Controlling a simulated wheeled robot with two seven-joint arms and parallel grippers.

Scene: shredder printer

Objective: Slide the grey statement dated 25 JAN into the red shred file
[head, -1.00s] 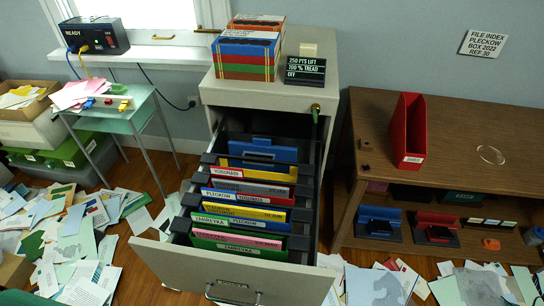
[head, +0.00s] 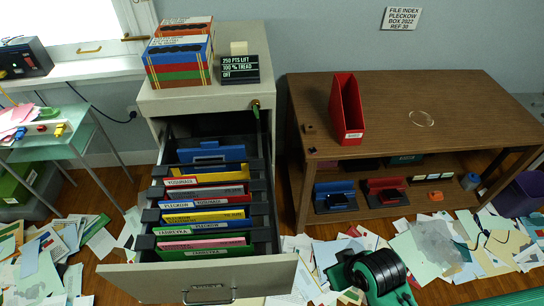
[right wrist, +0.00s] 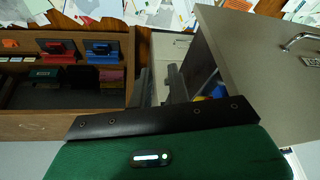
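A red upright file holder (head: 346,112) stands on the wooden table, its small front label too small to read. The grey statement dated 25 JAN cannot be picked out; many loose papers lie on the floor, and no date is legible. My right arm shows at the bottom of the head view, but its fingertips do not show clearly there. In the right wrist view my right gripper (right wrist: 160,88) has two dark fingers apart with nothing visible between them. My left gripper is out of view.
An open cabinet drawer (head: 282,276) holds coloured folders and juts into the floor space. A glass side table (head: 75,140) stands left. Papers (head: 430,250) cover the floor.

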